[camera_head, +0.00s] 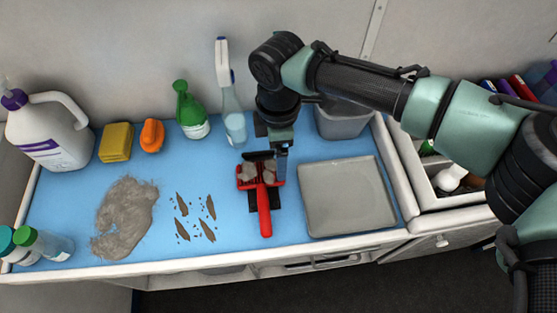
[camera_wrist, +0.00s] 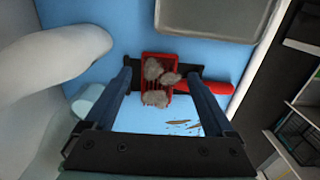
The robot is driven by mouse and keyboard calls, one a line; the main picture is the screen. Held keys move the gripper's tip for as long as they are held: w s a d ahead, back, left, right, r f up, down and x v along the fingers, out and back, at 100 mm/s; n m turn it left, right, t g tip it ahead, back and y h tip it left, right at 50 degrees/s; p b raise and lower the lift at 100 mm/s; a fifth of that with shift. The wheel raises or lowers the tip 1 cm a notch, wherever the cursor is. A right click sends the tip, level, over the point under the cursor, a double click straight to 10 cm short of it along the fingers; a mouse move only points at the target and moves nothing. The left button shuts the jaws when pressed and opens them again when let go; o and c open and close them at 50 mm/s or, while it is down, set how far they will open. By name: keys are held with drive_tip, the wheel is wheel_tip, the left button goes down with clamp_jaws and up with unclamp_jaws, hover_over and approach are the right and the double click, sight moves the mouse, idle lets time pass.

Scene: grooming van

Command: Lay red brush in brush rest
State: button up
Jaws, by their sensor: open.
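The red brush (camera_head: 265,212) lies on the blue mat area with its head toward the wall and its handle toward the front edge. Grey fur clumps sit on its head. The red brush head also shows in the wrist view (camera_wrist: 179,88), and the handle points right there. My gripper (camera_wrist: 157,76) is open, its two fingers on either side of the brush head; I see no grip on it.
A grey tray (camera_head: 345,197) lies right of the brush, with a grey bin (camera_head: 342,120) behind it. A spray bottle (camera_head: 232,115) and a green bottle (camera_head: 190,112) stand near the wall. Fur (camera_head: 125,215) and dark scraps lie to the left.

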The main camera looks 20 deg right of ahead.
wheel_tip(320, 180, up, 6)
drive_tip(key=shift+r, duration=0.25)
idle(0.5)
